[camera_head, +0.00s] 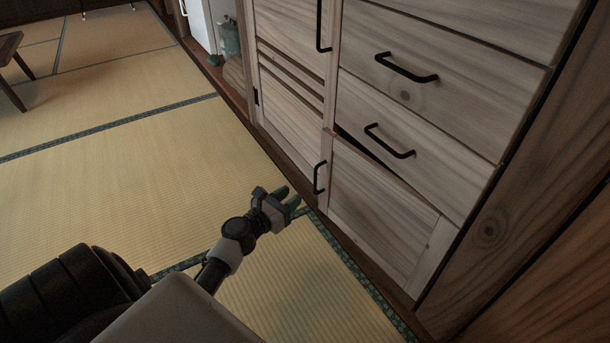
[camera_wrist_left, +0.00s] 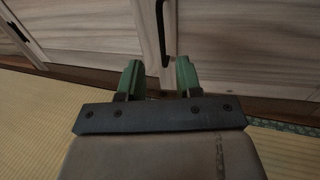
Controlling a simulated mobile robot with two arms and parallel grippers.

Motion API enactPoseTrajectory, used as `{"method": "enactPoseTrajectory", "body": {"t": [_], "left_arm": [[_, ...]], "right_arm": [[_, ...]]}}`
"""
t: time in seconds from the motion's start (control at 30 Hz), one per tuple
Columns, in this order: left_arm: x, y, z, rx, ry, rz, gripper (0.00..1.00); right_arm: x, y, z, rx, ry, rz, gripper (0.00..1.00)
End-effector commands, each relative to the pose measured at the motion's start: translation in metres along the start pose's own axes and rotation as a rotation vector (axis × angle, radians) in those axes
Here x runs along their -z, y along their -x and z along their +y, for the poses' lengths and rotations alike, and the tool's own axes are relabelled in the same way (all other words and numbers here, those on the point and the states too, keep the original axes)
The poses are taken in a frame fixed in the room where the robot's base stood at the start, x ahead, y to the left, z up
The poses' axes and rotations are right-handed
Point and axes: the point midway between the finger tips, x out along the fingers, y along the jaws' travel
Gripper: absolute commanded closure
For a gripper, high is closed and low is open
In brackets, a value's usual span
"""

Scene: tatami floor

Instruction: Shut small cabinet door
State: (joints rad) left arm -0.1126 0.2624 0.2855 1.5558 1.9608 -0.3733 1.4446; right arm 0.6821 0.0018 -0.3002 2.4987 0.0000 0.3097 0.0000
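The small cabinet door (camera_head: 375,205) is the light wood panel at the bottom of the cabinet, below the drawers. A dark wedge-shaped gap along its top, wider toward the handle side, shows it slightly ajar. Its black handle (camera_head: 319,178) is at its left edge; a black handle also hangs just beyond the fingers in the left wrist view (camera_wrist_left: 163,35). My left gripper (camera_head: 289,197) is low, just left of and in front of the door's handle edge. Its green fingers are apart and empty in the left wrist view (camera_wrist_left: 159,76). Contact with the door cannot be told. My right gripper is out of view.
Drawers with black handles (camera_head: 407,68) are above the door, and another cabinet door (camera_head: 290,115) is to its left. Tatami floor (camera_head: 120,150) lies open at left. A low table (camera_head: 10,65) stands at the far left. A dark wood panel (camera_head: 500,235) borders the cabinet at right.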

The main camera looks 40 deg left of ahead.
Motion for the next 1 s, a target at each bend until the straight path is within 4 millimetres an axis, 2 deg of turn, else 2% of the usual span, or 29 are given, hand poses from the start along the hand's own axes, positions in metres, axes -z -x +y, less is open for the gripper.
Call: {"method": "enactPoseTrajectory", "body": {"t": [0.17,0.5,0.7,1.0], "left_arm": [[0.0,-0.008,-0.005,-0.001,0.008,-0.01,0.65],[0.001,-0.07,-0.004,-0.001,0.005,-0.01,0.65],[0.0,-0.097,-0.004,-0.001,0.007,-0.008,0.65],[-0.001,-0.106,-0.004,-0.002,0.006,-0.007,0.65]], "right_arm": [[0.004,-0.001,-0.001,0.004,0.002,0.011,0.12],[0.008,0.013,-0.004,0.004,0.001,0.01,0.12],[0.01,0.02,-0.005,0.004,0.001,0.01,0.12],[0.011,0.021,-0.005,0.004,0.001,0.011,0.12]]}}
